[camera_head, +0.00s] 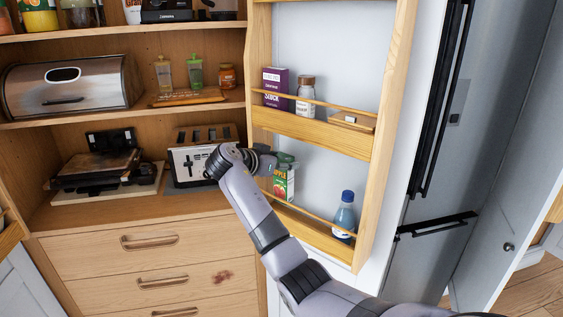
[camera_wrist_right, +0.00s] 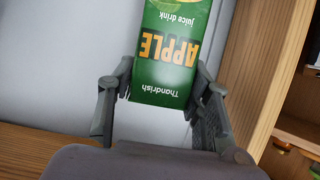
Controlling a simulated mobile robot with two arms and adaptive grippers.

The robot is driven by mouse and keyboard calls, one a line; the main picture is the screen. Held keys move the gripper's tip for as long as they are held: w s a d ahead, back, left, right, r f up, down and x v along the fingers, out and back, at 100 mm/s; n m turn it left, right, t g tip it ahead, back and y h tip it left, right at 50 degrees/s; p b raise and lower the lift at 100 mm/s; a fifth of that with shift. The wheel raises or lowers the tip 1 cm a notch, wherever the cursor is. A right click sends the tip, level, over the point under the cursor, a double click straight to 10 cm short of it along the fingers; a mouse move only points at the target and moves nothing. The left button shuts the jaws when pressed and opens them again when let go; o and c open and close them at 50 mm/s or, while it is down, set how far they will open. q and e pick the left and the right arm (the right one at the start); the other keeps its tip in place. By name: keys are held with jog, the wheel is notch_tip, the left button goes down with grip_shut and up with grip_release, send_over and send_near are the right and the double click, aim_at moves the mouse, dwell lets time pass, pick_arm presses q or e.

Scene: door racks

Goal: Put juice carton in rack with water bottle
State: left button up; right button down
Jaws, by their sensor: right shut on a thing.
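The green apple juice carton (camera_head: 284,183) is at the left end of the lower door rack (camera_head: 312,233), upright as far as I can tell. My right gripper (camera_head: 268,164) is shut on it, coming from the left; the arm covers part of the rack. In the right wrist view the carton (camera_wrist_right: 168,50) sits between the two fingers (camera_wrist_right: 160,98). The blue water bottle (camera_head: 345,217) with a dark cap stands at the right end of the same lower rack. Whether the carton touches the rack floor is hidden. My left gripper is not in view.
The upper door rack (camera_head: 311,132) holds a purple stock box (camera_head: 275,86), a jar (camera_head: 306,95) and a small item (camera_head: 352,119). Left of the door, shelves hold a toaster (camera_head: 200,155) and a bread box (camera_head: 68,84). The lower rack is free between carton and bottle.

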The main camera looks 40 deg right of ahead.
aim_at(280, 182)
jog(key=shift+f+b, duration=1.75)
jog(key=shift+f, duration=0.95)
jog(key=shift+f+b, duration=0.4)
jog(key=shift+f, duration=0.15)
jog(key=c, duration=0.7)
grip_release()
jog(key=shift+c, duration=0.2)
